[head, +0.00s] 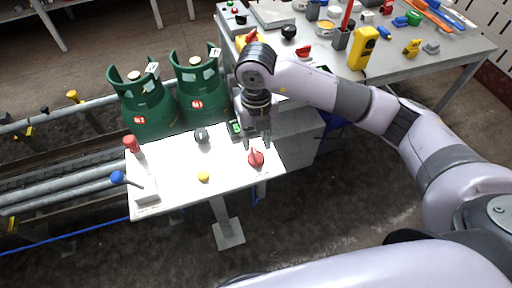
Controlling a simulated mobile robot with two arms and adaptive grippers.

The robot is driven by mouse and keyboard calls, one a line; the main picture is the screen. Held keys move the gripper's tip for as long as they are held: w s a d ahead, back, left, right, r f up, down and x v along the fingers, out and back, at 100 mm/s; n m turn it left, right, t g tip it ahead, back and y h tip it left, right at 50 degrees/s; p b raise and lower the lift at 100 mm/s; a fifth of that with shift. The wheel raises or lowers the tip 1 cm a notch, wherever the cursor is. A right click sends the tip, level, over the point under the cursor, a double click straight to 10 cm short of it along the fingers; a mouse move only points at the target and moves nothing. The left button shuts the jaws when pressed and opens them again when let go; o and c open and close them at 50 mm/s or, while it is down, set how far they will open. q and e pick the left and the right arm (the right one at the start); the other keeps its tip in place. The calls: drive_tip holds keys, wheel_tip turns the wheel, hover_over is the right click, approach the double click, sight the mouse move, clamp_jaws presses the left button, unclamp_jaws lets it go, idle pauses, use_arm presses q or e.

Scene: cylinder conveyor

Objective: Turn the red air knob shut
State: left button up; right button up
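The red air knob (256,159) sits near the right end of the white panel (175,190). My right gripper (256,146) points down just above and behind the knob. Its two fingers look apart, with a gap between them. I cannot tell whether a fingertip touches the knob. The knob's far side is partly hidden by the gripper. My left gripper is not in view.
The panel also carries a black knob (202,135), a yellow button (203,177), a red-topped part (131,145) and a blue-knobbed lever (117,178). Green gas cylinders (148,112) stand behind it. A cluttered grey table (400,75) is at the back right.

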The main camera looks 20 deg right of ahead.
sight(256, 154)
wheel_tip(256, 154, up, 6)
idle(0.7)
